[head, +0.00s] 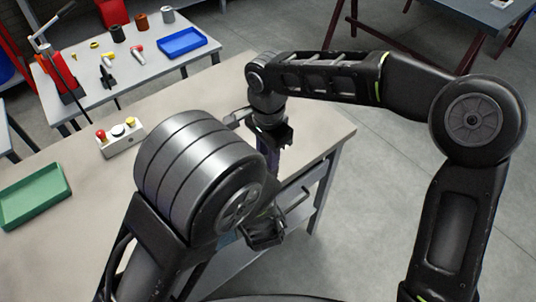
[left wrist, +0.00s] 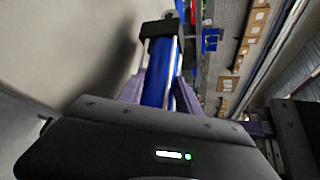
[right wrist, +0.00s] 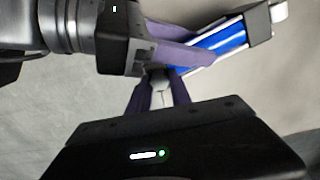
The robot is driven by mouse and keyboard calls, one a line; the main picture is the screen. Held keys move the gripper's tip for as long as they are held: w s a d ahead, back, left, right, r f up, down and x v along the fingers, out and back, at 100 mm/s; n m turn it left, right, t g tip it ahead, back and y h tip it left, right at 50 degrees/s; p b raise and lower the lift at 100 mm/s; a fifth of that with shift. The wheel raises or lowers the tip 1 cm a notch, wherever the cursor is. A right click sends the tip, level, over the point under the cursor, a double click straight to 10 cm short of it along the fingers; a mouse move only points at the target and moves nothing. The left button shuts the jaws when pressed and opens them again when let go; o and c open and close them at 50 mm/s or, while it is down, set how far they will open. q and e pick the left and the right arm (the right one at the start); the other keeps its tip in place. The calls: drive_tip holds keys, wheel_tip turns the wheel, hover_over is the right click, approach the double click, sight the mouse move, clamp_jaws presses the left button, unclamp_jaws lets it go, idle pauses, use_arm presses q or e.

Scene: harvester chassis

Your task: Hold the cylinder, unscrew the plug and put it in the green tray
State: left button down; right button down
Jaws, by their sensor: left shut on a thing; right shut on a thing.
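The blue cylinder with a dark end block shows in the left wrist view (left wrist: 158,88) and the right wrist view (right wrist: 222,38). My left gripper (left wrist: 158,92) is shut on it, purple fingers on either side. In the right wrist view my right gripper (right wrist: 160,88) is shut on a small greyish piece, apparently the plug (right wrist: 159,79), close beside the left gripper's fingers and the cylinder. The fingers hide most of the plug. In the head view my right gripper (head: 268,163) points down, and my left arm hides most of the cylinder. The green tray (head: 36,196) is empty at far left.
A box with red, black and yellow buttons (head: 120,138) stands on the bench (head: 90,172). The bench top between this box and the green tray is clear. A back table holds a blue tray (head: 182,42), small parts and a red press (head: 62,84).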

drive_tip(key=n, duration=0.6)
drive_tip(key=shift+n, duration=0.4)
drive_tip(key=n, duration=0.5)
drive_tip(key=shift+w+n, duration=0.1)
drive_tip(key=shift+n, duration=0.3)
drive_tip(key=c, duration=1.2)
unclamp_jaws()
drive_tip(key=shift+o, duration=0.2)
drive_tip(key=shift+a, duration=0.1)
drive_tip(key=shift+a+r, duration=0.1)
